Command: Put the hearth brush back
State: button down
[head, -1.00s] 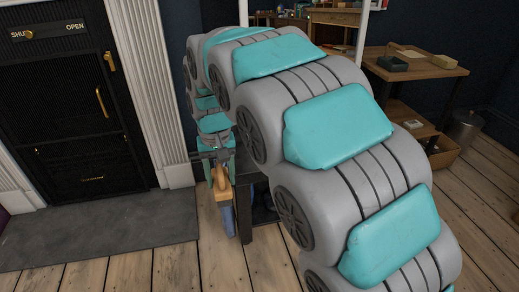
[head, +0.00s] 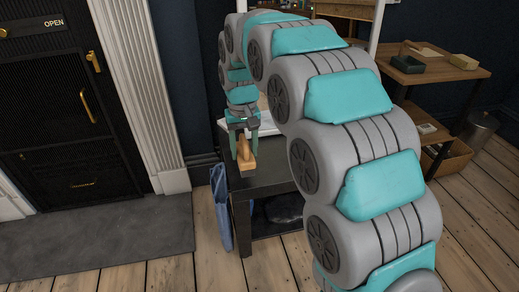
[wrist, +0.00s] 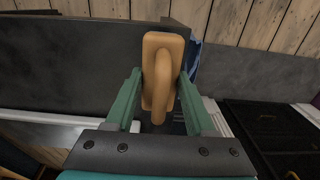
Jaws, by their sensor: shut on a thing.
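The hearth brush (head: 246,158) has a light wooden body and handle. My gripper (head: 243,139) is shut on it and points down, holding it at the near left corner of a dark side table (head: 270,175). In the wrist view the brush (wrist: 162,52) sits between the green fingers of my gripper (wrist: 160,100), its rounded handle toward the camera. The bristles are mostly hidden. I cannot tell whether the brush touches the table.
A blue cloth (head: 221,207) hangs at the table's left side. A black fireplace with a white surround (head: 145,95) and grey hearth slab (head: 110,240) stands left. A wooden desk (head: 435,68) stands right. The wooden floor in front is clear.

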jog(key=w+d, duration=0.2)
jog(key=w, duration=0.1)
jog(key=w+d, duration=0.2)
jog(key=shift+f, duration=0.3)
jog(key=shift+a+f, duration=0.1)
jog(key=shift+f, duration=1.6)
jog(key=shift+f, duration=0.15)
jog(key=shift+c, duration=1.3)
grip_release()
notch_tip(320, 180, up, 12)
